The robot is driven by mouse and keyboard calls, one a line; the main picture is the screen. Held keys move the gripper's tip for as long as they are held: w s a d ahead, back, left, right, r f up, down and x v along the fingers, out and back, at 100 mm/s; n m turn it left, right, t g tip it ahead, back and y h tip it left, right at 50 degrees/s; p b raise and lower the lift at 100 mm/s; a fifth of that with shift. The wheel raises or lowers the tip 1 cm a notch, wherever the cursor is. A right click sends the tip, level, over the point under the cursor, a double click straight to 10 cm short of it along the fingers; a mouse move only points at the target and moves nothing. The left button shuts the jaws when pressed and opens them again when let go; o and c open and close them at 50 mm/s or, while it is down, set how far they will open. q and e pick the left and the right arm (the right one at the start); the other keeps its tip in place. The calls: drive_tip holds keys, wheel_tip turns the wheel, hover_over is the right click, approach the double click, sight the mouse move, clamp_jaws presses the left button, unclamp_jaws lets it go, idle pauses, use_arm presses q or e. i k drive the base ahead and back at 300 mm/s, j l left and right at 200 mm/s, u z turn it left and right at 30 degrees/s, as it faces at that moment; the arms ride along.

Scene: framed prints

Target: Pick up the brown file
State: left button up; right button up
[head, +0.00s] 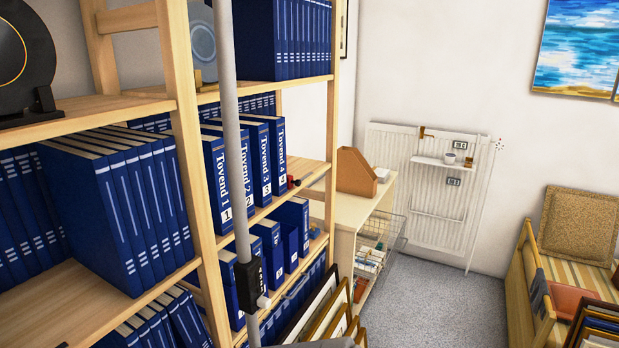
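The brown file (357,175) is an upright cardboard-coloured holder with a slanted top. It stands on top of a pale wooden cabinet (343,220), in the corner between the tall shelf and the radiator. Nothing is holding it. Neither of my grippers can be made out in the head view.
A tall wooden shelf (182,120) full of blue binders (118,200) fills the left side. Framed prints (318,310) lean below it. A wire basket (378,230) hangs at the cabinet's side. A radiator (436,190) is behind. Grey carpet (440,300) is clear. A cushioned wooden seat (580,255) stands right.

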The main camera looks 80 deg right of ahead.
sight(355, 176)
drive_tip(key=z, duration=3)
drive_tip(key=i+l+z, duration=0.25)
drive_tip(key=l, duration=0.2)
drive_tip(key=i+l, duration=0.4)
drive_tip(key=i+l+z, duration=0.15)
drive_tip(key=i+l, duration=0.25)
drive_tip(key=i, duration=0.2)
drive_tip(key=i+l, duration=0.35)
drive_tip(key=i, duration=0.2)
drive_tip(key=i+u, duration=0.25)
drive_tip(key=i, duration=0.2)
drive_tip(key=i+l+u, duration=0.55)
drive_tip(key=i, duration=0.3)
drive_tip(key=i+l+u, duration=0.25)
drive_tip(key=i, duration=0.15)
drive_tip(key=i+l+u, duration=0.2)
drive_tip(key=u, duration=0.2)
drive_tip(key=i+l+u, duration=0.2)
drive_tip(key=l+u, duration=0.15)
drive_tip(key=i+l+u, duration=0.1)
drive_tip(key=l+u, duration=1.05)
drive_tip(key=l, duration=0.15)
drive_tip(key=i, duration=0.05)
